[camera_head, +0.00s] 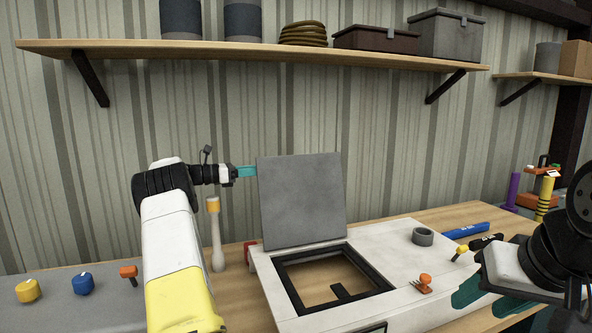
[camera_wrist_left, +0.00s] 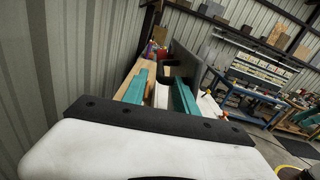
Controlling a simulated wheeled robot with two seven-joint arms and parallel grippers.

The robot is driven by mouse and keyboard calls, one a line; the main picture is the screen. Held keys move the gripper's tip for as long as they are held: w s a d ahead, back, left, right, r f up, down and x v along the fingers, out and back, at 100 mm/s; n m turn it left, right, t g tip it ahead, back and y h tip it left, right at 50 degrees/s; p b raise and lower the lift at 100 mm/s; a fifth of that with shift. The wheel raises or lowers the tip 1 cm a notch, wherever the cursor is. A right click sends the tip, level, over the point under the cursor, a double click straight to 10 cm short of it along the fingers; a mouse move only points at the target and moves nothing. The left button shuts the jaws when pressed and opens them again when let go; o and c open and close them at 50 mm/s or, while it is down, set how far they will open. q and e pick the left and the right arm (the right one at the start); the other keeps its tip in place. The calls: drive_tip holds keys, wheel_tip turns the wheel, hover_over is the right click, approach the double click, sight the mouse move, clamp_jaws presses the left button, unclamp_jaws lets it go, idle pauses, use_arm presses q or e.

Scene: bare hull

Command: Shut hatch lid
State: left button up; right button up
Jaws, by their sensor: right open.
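The grey hatch lid (camera_head: 302,200) stands upright at the back edge of the black-framed opening (camera_head: 378,277) in the white hull panel (camera_head: 268,271). My left gripper (camera_head: 246,171) is at the lid's upper left edge in the head view; its farther finger may be hidden behind the lid. In the left wrist view, the teal fingers of my left gripper (camera_wrist_left: 161,94) are apart, with the grey lid (camera_wrist_left: 187,65) just beyond them. My right gripper (camera_head: 490,297) is open at the right, beside the hull panel and clear of the lid.
A grey ring (camera_head: 423,237) and an orange-topped piece (camera_head: 424,283) lie on the panel right of the opening. A pale post with an orange top (camera_head: 215,235) stands left of the lid. A loaded shelf (camera_head: 260,51) runs above. Yellow and blue knobs (camera_head: 83,284) sit at left.

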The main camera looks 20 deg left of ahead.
sight(275, 168)
use_arm(q)
drive_tip(key=x, duration=0.6)
drive_tip(key=shift+c, duration=0.4)
clamp_jaws()
idle(1.0)
